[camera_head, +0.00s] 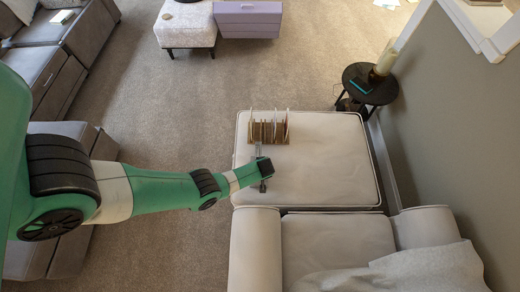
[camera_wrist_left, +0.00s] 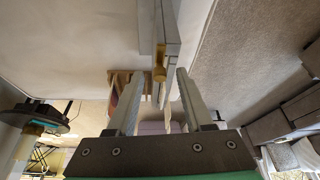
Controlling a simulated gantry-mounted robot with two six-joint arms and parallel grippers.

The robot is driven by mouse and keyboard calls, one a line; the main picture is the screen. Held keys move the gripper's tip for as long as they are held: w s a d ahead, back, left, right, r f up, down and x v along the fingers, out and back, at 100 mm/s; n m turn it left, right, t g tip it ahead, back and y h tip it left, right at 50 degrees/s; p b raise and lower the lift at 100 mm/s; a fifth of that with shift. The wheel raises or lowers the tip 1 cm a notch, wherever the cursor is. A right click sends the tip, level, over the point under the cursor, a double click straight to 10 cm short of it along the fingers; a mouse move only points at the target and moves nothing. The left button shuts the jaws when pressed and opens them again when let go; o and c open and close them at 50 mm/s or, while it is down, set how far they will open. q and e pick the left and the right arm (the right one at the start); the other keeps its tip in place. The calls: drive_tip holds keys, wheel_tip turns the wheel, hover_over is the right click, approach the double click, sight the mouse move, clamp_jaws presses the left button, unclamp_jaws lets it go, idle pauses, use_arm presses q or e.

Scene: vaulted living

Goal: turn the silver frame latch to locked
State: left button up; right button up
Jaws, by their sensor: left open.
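A silver-grey frame (camera_wrist_left: 172,35) shows in the left wrist view, running from the top edge toward my left gripper. A small brass-coloured piece (camera_wrist_left: 160,73), which looks like the latch, sits at its near end. My left gripper (camera_wrist_left: 160,75) is open, with one finger on each side of the brass piece in the picture; I see no clear contact. In the head view my left gripper (camera_head: 262,166) is over the pale ottoman (camera_head: 330,175), and the frame is mostly hidden by it. The latch's setting cannot be told. My right gripper is not in view.
A wooden rack (camera_head: 269,135) with several thin upright items stands on the ottoman, just beyond my left gripper. A black side table (camera_head: 370,92) stands to the right near the wall. A pale armchair (camera_head: 335,240) adjoins the ottoman. The ottoman's right part is clear.

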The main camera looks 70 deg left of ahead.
use_arm(q)
clamp_jaws()
drive_tip(key=shift+r+m, duration=0.1)
drive_tip(key=shift+m, duration=0.3)
drive_tip(key=m, duration=0.1)
drive_tip(key=m+t+p, duration=0.1)
drive_tip(key=m, duration=0.1)
drive_tip(key=shift+s+m+t+h, duration=0.25)
drive_tip(key=shift+m+t+h, duration=0.05)
drive_tip(key=shift+t, duration=0.1)
drive_tip(key=m+h, duration=0.1)
drive_tip(key=m, duration=0.1)
drive_tip(key=m+t, duration=0.1)
drive_tip(key=m, duration=0.2)
drive_tip(key=m+h, duration=0.1)
drive_tip(key=m, duration=0.2)
drive_tip(key=shift+s+a+t+h+p, duration=0.1)
drive_tip(key=shift+a+t+h+p, duration=0.2)
drive_tip(key=shift+a+t, duration=0.1)
drive_tip(key=m+h+b, duration=0.1)
drive_tip(key=m, duration=0.1)
drive_tip(key=m+h+b, duration=0.1)
drive_tip(key=m, duration=0.2)
drive_tip(key=shift+a, duration=0.1)
drive_tip(key=shift+m, duration=0.3)
